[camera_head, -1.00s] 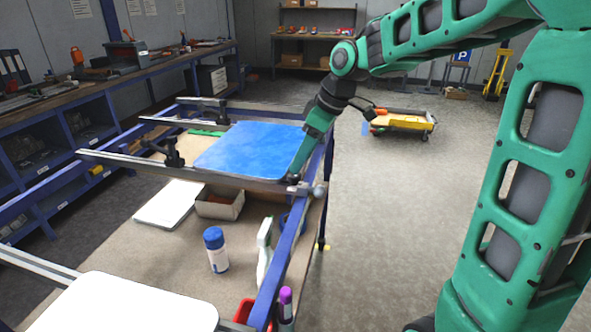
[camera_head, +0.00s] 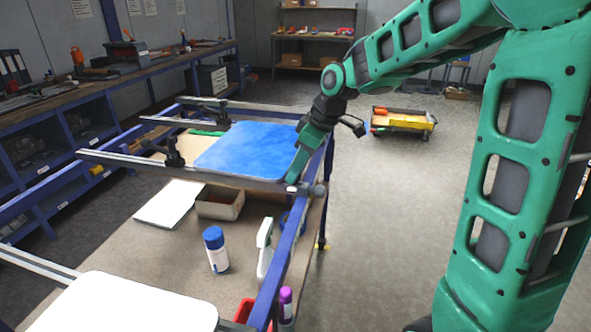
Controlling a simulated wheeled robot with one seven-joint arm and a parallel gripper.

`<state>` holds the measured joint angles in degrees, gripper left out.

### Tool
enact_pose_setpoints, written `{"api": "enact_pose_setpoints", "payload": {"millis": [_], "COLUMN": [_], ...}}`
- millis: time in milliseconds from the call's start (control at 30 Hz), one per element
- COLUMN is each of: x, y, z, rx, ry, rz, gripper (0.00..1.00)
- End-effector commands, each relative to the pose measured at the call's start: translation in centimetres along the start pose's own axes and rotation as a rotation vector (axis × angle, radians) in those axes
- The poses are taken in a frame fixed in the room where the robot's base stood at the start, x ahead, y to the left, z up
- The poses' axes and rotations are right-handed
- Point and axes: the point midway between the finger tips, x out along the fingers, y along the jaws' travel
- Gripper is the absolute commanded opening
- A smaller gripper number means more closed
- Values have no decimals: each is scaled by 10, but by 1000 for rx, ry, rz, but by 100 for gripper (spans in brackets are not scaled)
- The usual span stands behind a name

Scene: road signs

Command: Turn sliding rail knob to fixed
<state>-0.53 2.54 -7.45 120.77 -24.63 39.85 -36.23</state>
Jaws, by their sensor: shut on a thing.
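The sliding rail (camera_head: 215,178) is a grey metal bar across the blue frame, along the near edge of a blue panel (camera_head: 247,150). A grey rounded end piece (camera_head: 318,190) shows at the rail's right end. My gripper (camera_head: 292,182) reaches down from the upper right to this end of the rail, just left of the grey piece. It is shut on the rail knob, which its fingers mostly hide. The knob's setting cannot be read.
Below the rail, the bench top holds an open box (camera_head: 221,204), a blue-capped bottle (camera_head: 216,250), a spray bottle (camera_head: 265,247) and a white board (camera_head: 170,203). A white panel (camera_head: 125,305) lies at the front.

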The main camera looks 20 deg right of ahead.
Motion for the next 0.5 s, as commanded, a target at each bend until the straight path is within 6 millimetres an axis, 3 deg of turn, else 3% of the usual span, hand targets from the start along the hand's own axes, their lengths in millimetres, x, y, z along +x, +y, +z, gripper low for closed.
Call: {"api": "enact_pose_setpoints", "payload": {"millis": [500], "x": [0], "y": [-2], "z": [0], "rx": [203], "ry": [0], "rz": [86], "gripper": [7]}}
